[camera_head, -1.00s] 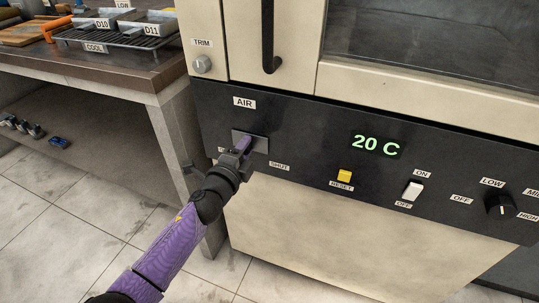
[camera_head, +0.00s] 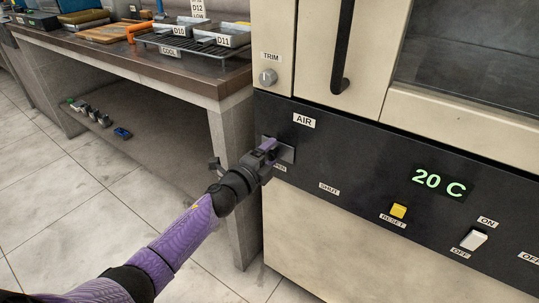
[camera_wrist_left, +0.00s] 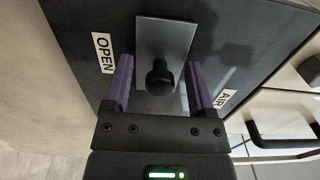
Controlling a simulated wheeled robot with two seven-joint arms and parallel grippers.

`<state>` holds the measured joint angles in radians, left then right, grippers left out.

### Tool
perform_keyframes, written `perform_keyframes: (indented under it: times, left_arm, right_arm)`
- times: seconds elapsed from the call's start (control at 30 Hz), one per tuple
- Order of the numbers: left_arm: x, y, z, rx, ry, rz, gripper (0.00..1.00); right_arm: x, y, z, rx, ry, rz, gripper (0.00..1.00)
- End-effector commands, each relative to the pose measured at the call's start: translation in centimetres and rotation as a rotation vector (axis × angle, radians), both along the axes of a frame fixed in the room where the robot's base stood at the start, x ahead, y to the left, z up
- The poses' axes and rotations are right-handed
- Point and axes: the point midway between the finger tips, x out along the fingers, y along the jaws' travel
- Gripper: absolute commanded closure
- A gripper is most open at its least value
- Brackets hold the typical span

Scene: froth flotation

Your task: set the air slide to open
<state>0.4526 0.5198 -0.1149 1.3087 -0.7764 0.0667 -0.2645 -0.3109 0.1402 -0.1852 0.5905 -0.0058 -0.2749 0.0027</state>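The air slide is a grey plate (camera_head: 287,154) on the black panel under the AIR label (camera_head: 304,121). It stands at the left, just above the partly hidden OPEN label (camera_head: 280,168), and left of the SHUT label (camera_head: 329,188). In the left wrist view the grey plate (camera_wrist_left: 176,35) carries a round black knob (camera_wrist_left: 159,78). My left gripper (camera_head: 269,146) is at the plate. Its purple fingers are apart, one on each side of the knob, with a gap showing on both sides. The OPEN label also shows there (camera_wrist_left: 103,53). My right gripper is not in view.
A TRIM knob (camera_head: 268,77) and a black door handle (camera_head: 342,50) are above the panel. A yellow RESET button (camera_head: 398,210) and a white switch (camera_head: 473,240) are to the right. A bench (camera_head: 190,84) with a rack stands at the left.

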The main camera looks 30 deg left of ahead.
Motion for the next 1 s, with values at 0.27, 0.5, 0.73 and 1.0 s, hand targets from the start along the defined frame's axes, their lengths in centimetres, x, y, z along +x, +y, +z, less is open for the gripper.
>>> perform_keyframes:
  times: [0.27,0.5,0.73,1.0]
  left_arm:
    - [-1.1,0.0,0.2,-0.003,-0.001,-0.002,0.28]
    - [-6.5,0.2,0.4,-0.004,0.0,-0.001,0.28]
    - [-9.8,0.4,0.1,-0.001,-0.001,0.001,0.28]
    - [-10.0,0.4,0.0,0.0,0.0,0.001,0.28]
  right_arm:
    - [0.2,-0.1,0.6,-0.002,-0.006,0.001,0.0]
    - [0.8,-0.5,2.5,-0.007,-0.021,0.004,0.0]
    - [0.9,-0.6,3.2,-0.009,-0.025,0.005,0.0]
    - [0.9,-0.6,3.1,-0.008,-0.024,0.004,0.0]
